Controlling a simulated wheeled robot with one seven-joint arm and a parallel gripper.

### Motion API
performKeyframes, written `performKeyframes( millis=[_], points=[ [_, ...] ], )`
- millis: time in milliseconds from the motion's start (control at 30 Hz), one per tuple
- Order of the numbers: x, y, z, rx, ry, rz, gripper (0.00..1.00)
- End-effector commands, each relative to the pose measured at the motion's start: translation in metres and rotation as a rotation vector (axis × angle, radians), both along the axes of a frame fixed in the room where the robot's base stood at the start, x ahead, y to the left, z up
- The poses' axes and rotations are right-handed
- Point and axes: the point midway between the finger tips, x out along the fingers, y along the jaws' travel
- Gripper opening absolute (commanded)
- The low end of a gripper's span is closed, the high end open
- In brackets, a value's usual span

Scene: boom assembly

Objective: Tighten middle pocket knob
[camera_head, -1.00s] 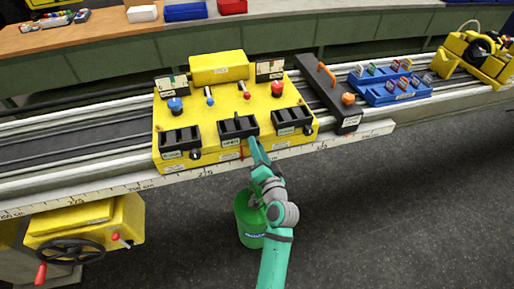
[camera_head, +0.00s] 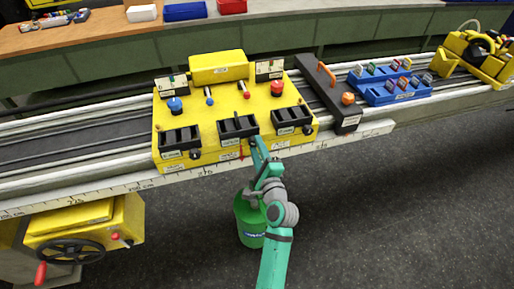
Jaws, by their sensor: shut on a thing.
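The middle pocket (camera_head: 235,128) is a black slotted block with a white label, at the front centre of the yellow carriage (camera_head: 218,110). Its knob is hidden behind my gripper. My gripper (camera_head: 254,141) is at the right front corner of the middle pocket, shut on what appears to be that knob. The teal arm reaches up to it from the bottom of the picture. The left pocket (camera_head: 180,138) and right pocket (camera_head: 292,115) look alike, with black knobs at their front right, the left knob (camera_head: 195,154) and right knob (camera_head: 307,130).
The carriage sits on a long rail with a ruler strip (camera_head: 150,183) along its front. A black bar with an orange handle (camera_head: 326,75) and a blue tray (camera_head: 397,88) stand to the right. A green bin (camera_head: 248,222) is on the floor beside my arm.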

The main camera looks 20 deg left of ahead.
Motion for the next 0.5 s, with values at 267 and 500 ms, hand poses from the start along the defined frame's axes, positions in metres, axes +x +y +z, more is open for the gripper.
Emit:
performKeyframes(
  millis=[267, 500],
  points=[
    [0.0001, 0.0007, -0.0019, 0.216, 0.149, 0.000, 0.10],
    [0.0002, 0.0012, -0.0024, 0.404, 0.275, 0.000, 0.10]
  ],
)
